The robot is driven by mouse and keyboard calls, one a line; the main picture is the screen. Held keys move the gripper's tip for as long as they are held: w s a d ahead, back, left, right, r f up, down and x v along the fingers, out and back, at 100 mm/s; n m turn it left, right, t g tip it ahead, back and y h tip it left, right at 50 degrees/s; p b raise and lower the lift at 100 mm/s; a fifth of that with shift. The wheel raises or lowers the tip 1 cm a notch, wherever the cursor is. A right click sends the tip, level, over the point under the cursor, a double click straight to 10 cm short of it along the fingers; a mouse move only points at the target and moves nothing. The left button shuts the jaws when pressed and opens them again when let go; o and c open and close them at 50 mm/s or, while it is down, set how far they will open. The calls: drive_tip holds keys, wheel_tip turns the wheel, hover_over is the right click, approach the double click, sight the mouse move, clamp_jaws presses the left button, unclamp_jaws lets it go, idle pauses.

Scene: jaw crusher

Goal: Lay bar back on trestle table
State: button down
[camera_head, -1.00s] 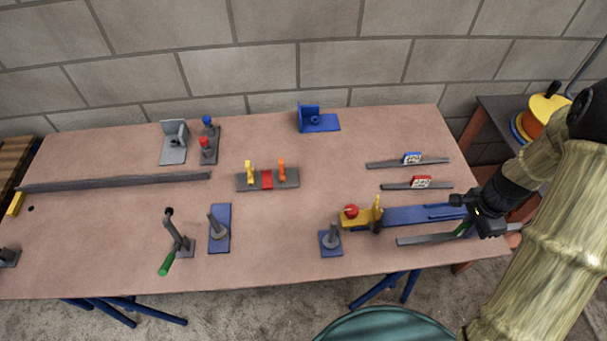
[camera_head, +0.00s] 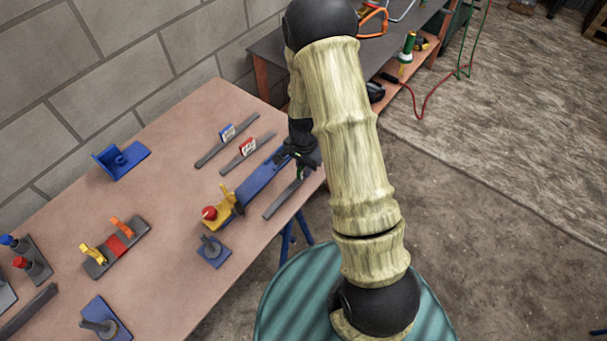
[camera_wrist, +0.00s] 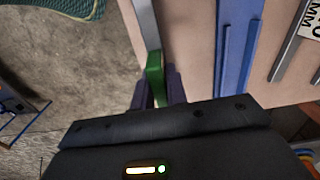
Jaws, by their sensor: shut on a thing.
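The grey flat bar (camera_head: 284,199) lies along the right part of the trestle table (camera_head: 172,205), beside a long blue fixture. It has a green band (camera_wrist: 154,72) at my gripper. My gripper (camera_wrist: 158,92) is shut on the bar at this band, with a dark finger on each side. In the head view my gripper (camera_head: 303,174) is near the table's right edge, partly hidden by my arm. The bar also shows in the wrist view (camera_wrist: 142,25), running away from the fingers. I cannot tell whether it touches the tabletop or hovers just above it.
The blue fixture (camera_head: 262,178) with a yellow clamp (camera_head: 217,211) is close beside the bar. Two grey bars with a blue label (camera_head: 227,132) and a red label (camera_head: 247,145) lie behind it. A blue block with a post (camera_head: 212,251) stands in front.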

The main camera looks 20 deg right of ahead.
drive_tip(key=shift+f, duration=2.05)
drive_tip(key=shift+f, duration=0.2)
drive_tip(key=c, duration=1.4)
unclamp_jaws()
wheel_tip(320, 180, up, 12)
drive_tip(key=shift+r+b, duration=0.2)
drive_tip(key=shift+b, duration=0.1)
